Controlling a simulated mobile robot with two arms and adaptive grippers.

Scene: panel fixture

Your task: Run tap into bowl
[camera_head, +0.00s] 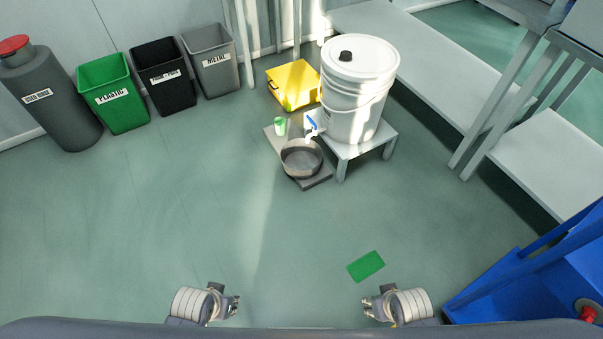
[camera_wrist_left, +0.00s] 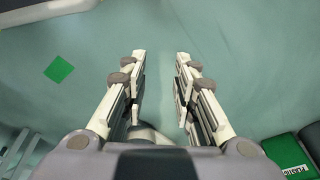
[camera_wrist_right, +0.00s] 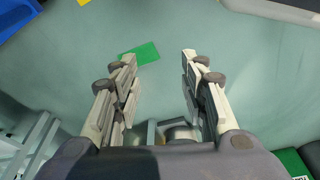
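A white bucket (camera_head: 352,110) with a lid and black cap stands on a small white stand (camera_head: 358,147) in the head view. A white tap with a blue handle (camera_head: 312,124) sticks out from its lower left side. A dark grey bowl (camera_head: 301,160) sits below the tap on a grey slab (camera_head: 318,182). I cannot tell whether water runs. My left gripper (camera_head: 237,306) and right gripper (camera_head: 366,307) are low in the head view, far from the tap. In the wrist views the fingers of the left (camera_wrist_left: 160,62) and right gripper (camera_wrist_right: 157,62) are apart, with nothing between them.
A small green and white cup (camera_head: 280,126) stands behind the bowl. A yellow box (camera_head: 294,86) is behind the stand. A green mat (camera_head: 366,266) lies on the floor. Bins (camera_head: 113,98) line the left wall. A blue cart (camera_head: 530,280) is at right. Floor before the bowl is mostly clear.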

